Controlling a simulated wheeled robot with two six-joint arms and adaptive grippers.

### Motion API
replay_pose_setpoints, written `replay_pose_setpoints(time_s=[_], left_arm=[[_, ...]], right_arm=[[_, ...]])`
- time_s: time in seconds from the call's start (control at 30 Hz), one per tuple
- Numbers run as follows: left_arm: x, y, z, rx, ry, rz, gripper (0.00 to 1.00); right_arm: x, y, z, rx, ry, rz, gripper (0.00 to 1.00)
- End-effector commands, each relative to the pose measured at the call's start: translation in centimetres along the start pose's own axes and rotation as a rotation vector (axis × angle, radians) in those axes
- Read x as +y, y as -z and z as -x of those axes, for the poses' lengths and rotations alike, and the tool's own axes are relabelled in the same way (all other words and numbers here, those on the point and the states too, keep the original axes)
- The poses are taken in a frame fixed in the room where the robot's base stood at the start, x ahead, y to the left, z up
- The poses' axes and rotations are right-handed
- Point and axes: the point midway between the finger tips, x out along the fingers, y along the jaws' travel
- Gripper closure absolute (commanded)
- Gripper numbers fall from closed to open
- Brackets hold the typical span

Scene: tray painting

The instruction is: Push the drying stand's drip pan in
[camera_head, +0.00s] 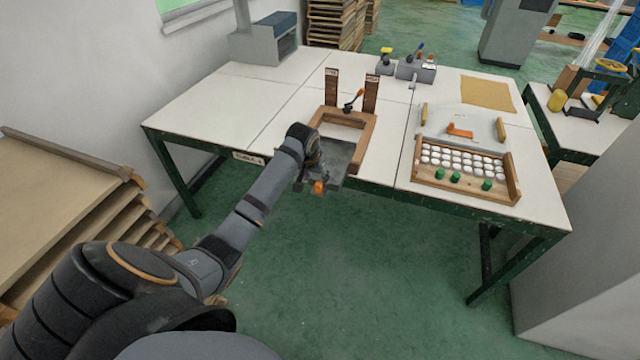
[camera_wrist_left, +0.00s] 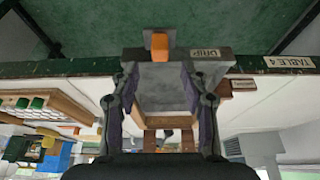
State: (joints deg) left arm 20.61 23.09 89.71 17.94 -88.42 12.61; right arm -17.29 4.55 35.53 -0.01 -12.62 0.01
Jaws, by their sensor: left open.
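The drying stand (camera_head: 369,131) is a wooden frame with two dark uprights on the table, near its front edge. Its grey drip pan (camera_head: 339,157) sticks out toward me past the table's front edge, with an orange handle (camera_head: 318,187) at its front. In the left wrist view the pan (camera_wrist_left: 160,86) has a "DRIP" label and the orange handle (camera_wrist_left: 159,45). My left gripper (camera_head: 313,168) is open at the pan's front left; in the wrist view its fingers (camera_wrist_left: 160,78) appear on either side of the pan. I cannot tell whether they touch it. My right gripper is not seen.
A wooden tray (camera_head: 420,174) with several white pieces and green knobs lies to the right on the table (camera_head: 230,100). A tan sheet (camera_head: 489,94) and a grey tool holder (camera_head: 416,72) are farther back.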

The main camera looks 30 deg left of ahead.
Motion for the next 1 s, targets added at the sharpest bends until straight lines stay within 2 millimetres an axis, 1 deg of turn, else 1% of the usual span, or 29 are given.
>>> replay_pose_setpoints(time_s=[0.03, 0.1, 0.2, 0.3, 0.43, 0.67, 0.77, 1.0], left_arm=[[0.1, -0.1, -1.2, -0.004, -0.003, 0.001, 0.55], [0.1, -0.1, -2.7, -0.004, -0.001, 0.002, 0.55], [0.1, -0.1, -4.4, -0.002, -0.002, 0.0, 0.55], [0.0, -0.1, -5.7, -0.001, -0.001, 0.0, 0.55], [0.1, 0.0, -6.4, 0.0, 0.0, -0.002, 0.55], [0.0, -0.1, -6.4, 0.0, 0.0, -0.002, 0.55], [0.0, -0.1, -6.4, 0.0, 0.0, -0.002, 0.67], [0.0, -0.1, -6.4, 0.0, 0.0, -0.001, 1.0]], right_arm=[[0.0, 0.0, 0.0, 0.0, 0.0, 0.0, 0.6], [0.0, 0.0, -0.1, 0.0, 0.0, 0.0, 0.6], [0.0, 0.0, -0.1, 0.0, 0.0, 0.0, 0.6], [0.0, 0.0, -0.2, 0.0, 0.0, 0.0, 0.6], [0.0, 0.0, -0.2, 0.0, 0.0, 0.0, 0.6], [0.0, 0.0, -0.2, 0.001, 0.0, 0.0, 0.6], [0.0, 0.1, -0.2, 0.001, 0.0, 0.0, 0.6], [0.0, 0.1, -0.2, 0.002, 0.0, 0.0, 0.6]])
